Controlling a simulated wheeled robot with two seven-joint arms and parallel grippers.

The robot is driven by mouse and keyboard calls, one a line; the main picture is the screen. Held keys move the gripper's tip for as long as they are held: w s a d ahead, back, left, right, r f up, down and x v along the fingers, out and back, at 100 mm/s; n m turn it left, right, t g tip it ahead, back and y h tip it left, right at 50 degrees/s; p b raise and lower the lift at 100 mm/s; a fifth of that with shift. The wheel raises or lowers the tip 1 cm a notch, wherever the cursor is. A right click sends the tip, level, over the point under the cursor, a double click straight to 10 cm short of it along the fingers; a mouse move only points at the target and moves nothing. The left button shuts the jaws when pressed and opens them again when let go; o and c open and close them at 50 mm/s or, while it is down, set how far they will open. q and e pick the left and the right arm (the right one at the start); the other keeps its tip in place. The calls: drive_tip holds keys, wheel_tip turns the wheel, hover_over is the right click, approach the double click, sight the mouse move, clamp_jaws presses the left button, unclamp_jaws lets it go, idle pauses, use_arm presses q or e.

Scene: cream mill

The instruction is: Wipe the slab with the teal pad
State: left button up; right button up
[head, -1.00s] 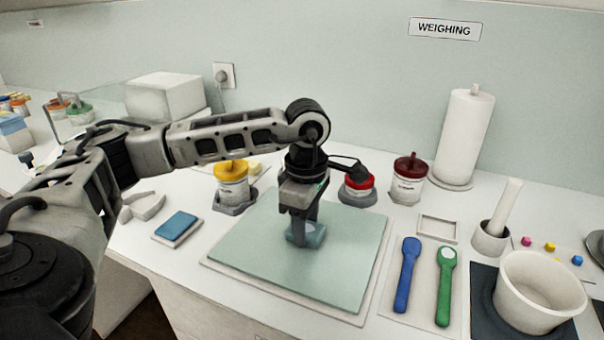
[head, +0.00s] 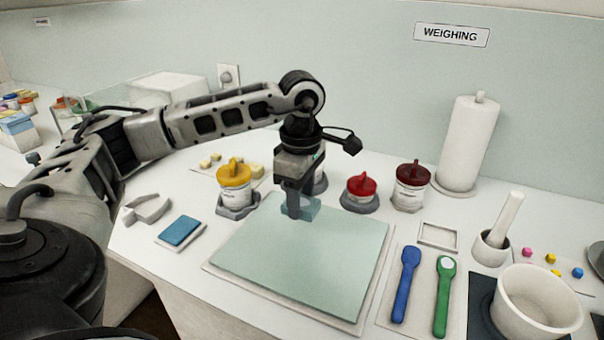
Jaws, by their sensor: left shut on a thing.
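The pale green slab (head: 300,255) lies flat on a light board in the middle of the counter. My left gripper (head: 298,203) points down over the slab's back edge. It is shut on the teal pad (head: 312,209), which shows around and between the fingers. The pad looks to be at or just above the slab's surface; whether it touches is hard to tell. My right gripper is not in view.
Yellow-lidded (head: 234,183), red-lidded (head: 360,191) and dark-red-lidded (head: 411,187) jars stand behind the slab. A paper roll (head: 468,146) stands at the back right.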

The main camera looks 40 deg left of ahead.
use_arm(q)
drive_tip(key=shift+r+p, duration=0.85)
drive_tip(key=shift+r, duration=0.7)
